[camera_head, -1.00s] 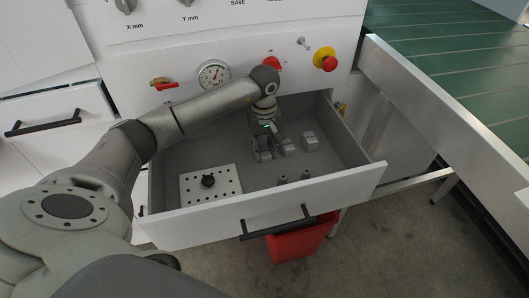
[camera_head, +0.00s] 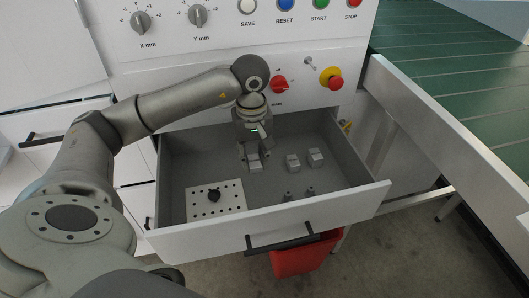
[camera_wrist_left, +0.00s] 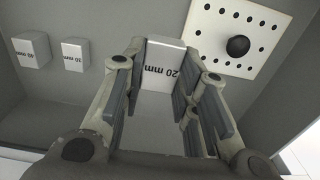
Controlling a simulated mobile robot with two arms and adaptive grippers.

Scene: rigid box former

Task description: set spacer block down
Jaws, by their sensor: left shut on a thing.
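My left gripper (camera_head: 250,161) reaches down into the open drawer and is shut on a light grey spacer block (camera_head: 255,165). In the left wrist view the block (camera_wrist_left: 164,66) sits between the fingers and is marked 20 mm. It is low over the drawer floor; I cannot tell whether it touches. Two other spacer blocks stand to its right in the head view, a nearer one (camera_head: 292,161) and a farther one (camera_head: 315,157). They also show at the left of the wrist view, one larger (camera_wrist_left: 32,50) and one smaller (camera_wrist_left: 75,54). My right gripper is not in view.
The drawer (camera_head: 365,197) holds a perforated plate (camera_head: 232,195) with a black knob (camera_head: 214,194) at left front. Two small grey pegs (camera_head: 309,191) stand near the front wall. Drawer floor is bare between the plate and the blocks. The control panel rises behind.

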